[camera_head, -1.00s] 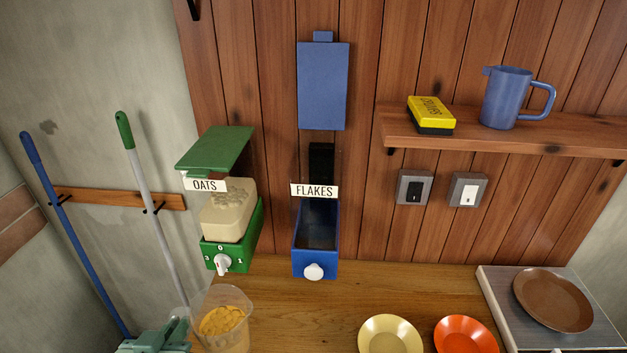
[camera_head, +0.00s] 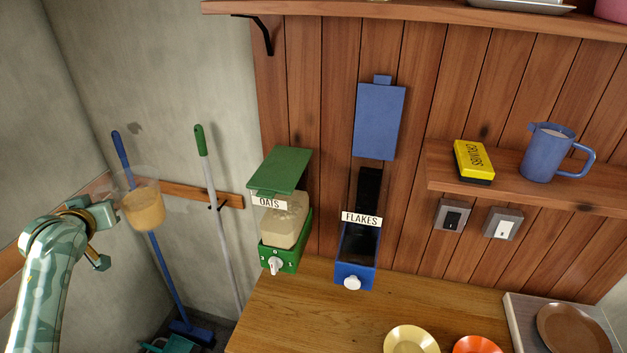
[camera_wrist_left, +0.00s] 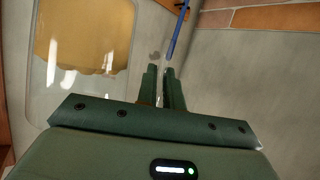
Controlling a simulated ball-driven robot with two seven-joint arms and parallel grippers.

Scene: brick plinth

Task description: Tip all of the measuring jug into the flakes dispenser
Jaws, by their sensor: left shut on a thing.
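The clear measuring jug (camera_head: 143,208) holds orange-tan flakes and hangs in the air at the left, roughly upright; it also fills the upper left of the left wrist view (camera_wrist_left: 85,45). My left gripper (camera_head: 116,211) is shut on the jug at its left side; the exact grip is hard to see. Its narrow fingers (camera_wrist_left: 163,88) show close together in the left wrist view. The blue flakes dispenser (camera_head: 356,277) stands on the counter against the wall. Its blue lid (camera_head: 380,122) is raised, and the inside looks dark. My right gripper is out of view.
The green oats dispenser (camera_head: 287,256) stands left of the flakes dispenser, its lid (camera_head: 280,170) tilted up. A shelf (camera_head: 530,185) at right bears a yellow box (camera_head: 474,158) and a blue pitcher (camera_head: 546,155). Bowls (camera_head: 411,340) stand in front. Brooms lean at the left wall.

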